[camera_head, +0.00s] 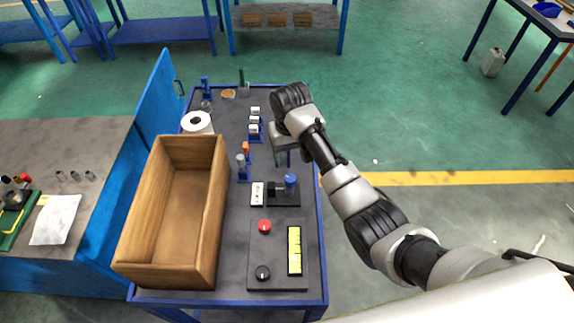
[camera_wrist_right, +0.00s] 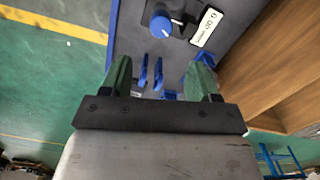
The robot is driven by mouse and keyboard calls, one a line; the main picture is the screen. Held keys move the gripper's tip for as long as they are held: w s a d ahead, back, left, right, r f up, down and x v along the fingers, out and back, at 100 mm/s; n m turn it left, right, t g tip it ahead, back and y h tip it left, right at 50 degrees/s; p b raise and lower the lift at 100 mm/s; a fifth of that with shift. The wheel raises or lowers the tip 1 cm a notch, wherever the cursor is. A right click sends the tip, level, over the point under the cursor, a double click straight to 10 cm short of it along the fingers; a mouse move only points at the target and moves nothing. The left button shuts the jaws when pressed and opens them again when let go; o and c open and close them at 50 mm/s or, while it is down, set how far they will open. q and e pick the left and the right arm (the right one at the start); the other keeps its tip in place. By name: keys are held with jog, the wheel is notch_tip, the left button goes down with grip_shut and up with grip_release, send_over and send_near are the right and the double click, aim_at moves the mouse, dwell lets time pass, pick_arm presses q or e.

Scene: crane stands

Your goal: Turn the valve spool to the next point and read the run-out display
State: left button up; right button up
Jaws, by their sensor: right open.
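The dark fixture (camera_head: 284,199) on the cart carries a blue knob (camera_head: 291,180) and a short dark part, which may be the valve spool (camera_head: 277,189); its details are too small to tell. The blue knob also shows at the top of the right wrist view (camera_wrist_right: 161,27). A white display (camera_head: 257,194) lies left of the fixture; its digits are too small to read here. It shows in the wrist view too (camera_wrist_right: 206,27). My right gripper (camera_head: 282,160) is open and empty above the cart, behind the fixture, its green fingers (camera_wrist_right: 160,75) apart. My left gripper is out of view.
A large open wooden box (camera_head: 182,215) fills the cart's left side. Blue stands (camera_head: 243,165), white blocks (camera_head: 254,127) and a white roll (camera_head: 197,122) stand farther back. A panel (camera_head: 278,254) with red and black knobs lies in front. Green floor is free on the right.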

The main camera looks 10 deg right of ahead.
aim_at(290, 178)
jog(key=shift+s+f, duration=0.65)
jog(key=shift+f, duration=0.15)
notch_tip(290, 178, down, 4)
jog(key=shift+r, duration=0.25)
notch_tip(290, 178, down, 5)
jog(key=shift+w+r, duration=0.1)
jog(key=shift+w, duration=0.05)
jog(key=shift+c, duration=0.8)
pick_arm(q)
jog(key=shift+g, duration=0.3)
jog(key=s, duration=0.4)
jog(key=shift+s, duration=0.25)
pick_arm(e)
jog(key=c, duration=0.8)
